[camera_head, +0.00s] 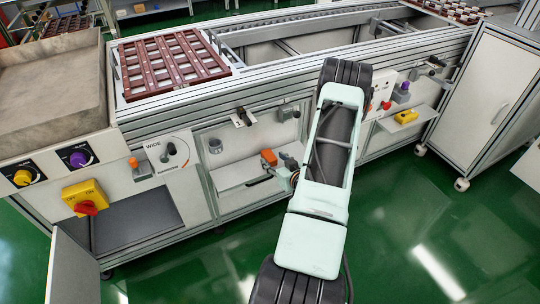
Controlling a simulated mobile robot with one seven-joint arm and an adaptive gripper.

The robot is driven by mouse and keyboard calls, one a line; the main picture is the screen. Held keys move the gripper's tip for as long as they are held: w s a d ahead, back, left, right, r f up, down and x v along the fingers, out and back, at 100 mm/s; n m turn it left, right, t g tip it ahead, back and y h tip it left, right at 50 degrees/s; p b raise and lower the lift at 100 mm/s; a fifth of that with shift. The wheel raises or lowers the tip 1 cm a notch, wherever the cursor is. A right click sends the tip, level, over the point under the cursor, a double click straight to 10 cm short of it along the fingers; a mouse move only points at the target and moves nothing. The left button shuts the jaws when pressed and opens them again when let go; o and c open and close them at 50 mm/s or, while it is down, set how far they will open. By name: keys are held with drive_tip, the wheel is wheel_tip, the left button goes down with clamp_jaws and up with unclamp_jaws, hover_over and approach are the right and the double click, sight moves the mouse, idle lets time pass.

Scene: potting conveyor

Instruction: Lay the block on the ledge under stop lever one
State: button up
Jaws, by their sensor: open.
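A longer pale ledge (235,174) sits in the middle of the machine front. An orange block-like piece (268,157) shows above its right end; I cannot tell whether it is the block or part of a lever. My gripper (272,174) is small, partly hidden behind my arm, and open near that end, close to the orange piece. I cannot tell whether they touch. Which lever is number one is not readable.
The conveyor frame (300,52) runs above the panel, with a brown slatted tray (172,62) on its left. A yellow switch box with red knob (85,198) and an orange-topped lever (134,163) are at left. A white cabinet (488,95) stands right. Green floor is clear in front.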

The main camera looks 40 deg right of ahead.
drive_tip(key=p+v, duration=0.1)
drive_tip(key=v, duration=0.6)
drive_tip(key=shift+s, duration=0.15)
drive_tip(key=shift+r, duration=0.1)
